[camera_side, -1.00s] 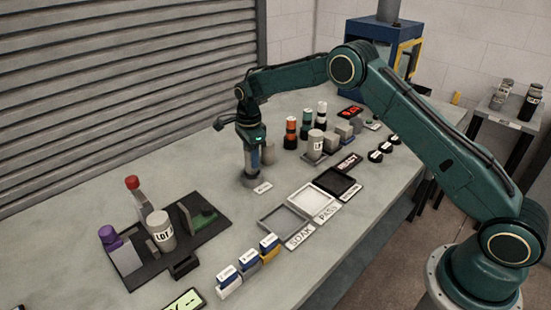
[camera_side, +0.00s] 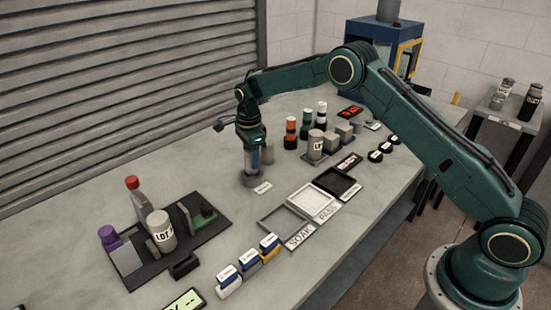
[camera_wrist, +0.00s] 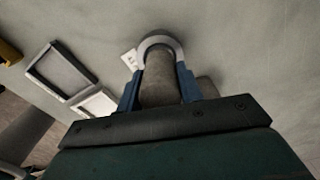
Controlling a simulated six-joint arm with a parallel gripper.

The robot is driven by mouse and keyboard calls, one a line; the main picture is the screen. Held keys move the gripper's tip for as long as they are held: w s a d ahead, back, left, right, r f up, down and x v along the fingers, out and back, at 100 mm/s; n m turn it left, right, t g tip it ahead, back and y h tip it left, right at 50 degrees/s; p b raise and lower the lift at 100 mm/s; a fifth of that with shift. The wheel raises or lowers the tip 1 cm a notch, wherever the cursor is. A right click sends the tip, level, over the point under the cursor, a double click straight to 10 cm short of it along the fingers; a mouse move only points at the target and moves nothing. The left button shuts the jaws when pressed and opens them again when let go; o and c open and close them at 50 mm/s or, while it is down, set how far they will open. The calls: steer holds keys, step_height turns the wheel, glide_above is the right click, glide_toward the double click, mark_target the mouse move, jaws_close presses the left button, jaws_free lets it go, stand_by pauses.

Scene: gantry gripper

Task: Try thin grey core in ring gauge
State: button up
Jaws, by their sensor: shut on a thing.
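My gripper (camera_side: 254,160) is shut on the thin grey core, low over the left-middle of the bench. In the wrist view the core (camera_wrist: 160,80) stands between my two blue fingers, its far end within the outline of the pale ring gauge (camera_wrist: 161,40). In the side view the ring gauge (camera_side: 251,181) sits on the bench directly under my gripper, with a small white label (camera_side: 262,188) beside it. The core's lower end meets the ring's opening, but I cannot tell how deep it is. My fingers hide most of the core in the side view.
A grey cylinder (camera_side: 268,152) stands close behind my gripper. Open trays, SOAK (camera_side: 265,222) and PASS (camera_side: 306,212), and a dark tray (camera_side: 352,191) lie to the right. A dark fixture board (camera_side: 150,275) is at front left. Several banded cylinders stand at back right.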

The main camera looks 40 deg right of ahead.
steer(key=shift+f, duration=1.55)
stand_by(2.2)
steer(key=o, duration=1.2)
steer(key=shift+f, duration=0.1)
step_height(320, 180, up, 13)
steer(key=shift+f, duration=0.2)
steer(key=shift+r, duration=0.7)
steer(key=shift+r, duration=0.1)
